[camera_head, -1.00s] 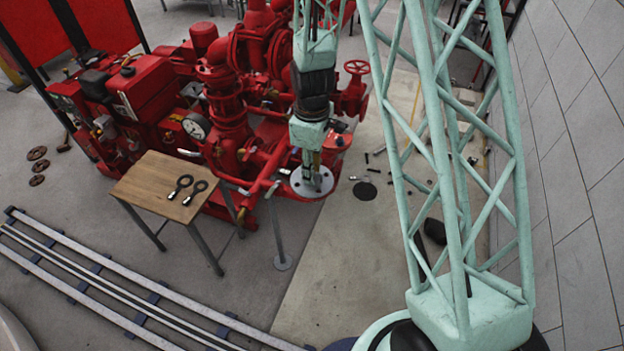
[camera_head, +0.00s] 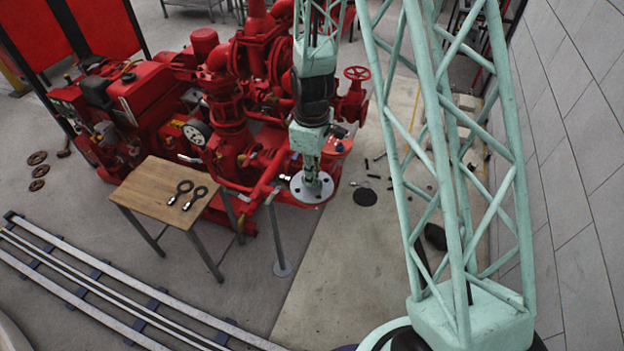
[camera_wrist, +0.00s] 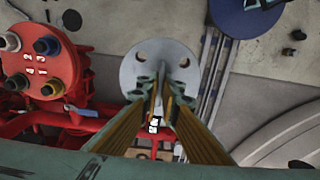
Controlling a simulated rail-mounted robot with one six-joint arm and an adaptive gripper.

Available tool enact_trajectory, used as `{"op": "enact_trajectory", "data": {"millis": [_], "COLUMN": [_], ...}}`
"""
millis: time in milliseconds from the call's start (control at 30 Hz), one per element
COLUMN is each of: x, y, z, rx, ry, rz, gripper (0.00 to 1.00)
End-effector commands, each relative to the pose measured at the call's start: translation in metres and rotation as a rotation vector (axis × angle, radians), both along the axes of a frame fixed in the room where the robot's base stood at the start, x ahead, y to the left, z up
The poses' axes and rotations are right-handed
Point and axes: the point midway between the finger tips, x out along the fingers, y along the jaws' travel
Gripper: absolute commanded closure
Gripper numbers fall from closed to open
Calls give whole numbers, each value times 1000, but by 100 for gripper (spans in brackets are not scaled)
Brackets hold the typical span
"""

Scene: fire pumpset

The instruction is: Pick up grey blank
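The grey blank (camera_head: 312,190) is a round flat disc with several holes, beside the red pump pipework. It also shows in the wrist view (camera_wrist: 160,58), straight beyond my fingers. My gripper (camera_head: 312,175) points down onto the middle of the blank. In the wrist view my gripper's (camera_wrist: 161,92) two fingers, with yellow-brown inner faces, come close together at the disc's centre. A narrow part appears between the tips, but I cannot tell whether they clamp it. The tips cover the middle of the disc, and what lies under it is hidden.
The red pumpset (camera_head: 235,110) stands close behind and left of the blank. A red flange (camera_wrist: 40,68) with numbered coloured bolts is left in the wrist view. A wooden table (camera_head: 150,185) holds two dark ring-headed tools. Rails (camera_head: 110,290) cross the floor front left.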

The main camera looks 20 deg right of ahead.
Motion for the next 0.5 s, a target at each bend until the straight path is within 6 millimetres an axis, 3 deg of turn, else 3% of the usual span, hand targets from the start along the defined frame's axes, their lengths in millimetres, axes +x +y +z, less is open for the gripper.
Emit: {"op": "enact_trajectory", "data": {"millis": [500], "x": [1], "y": [0], "z": [27], "rx": [0], "ry": [-3], "rz": [0], "gripper": [100]}}
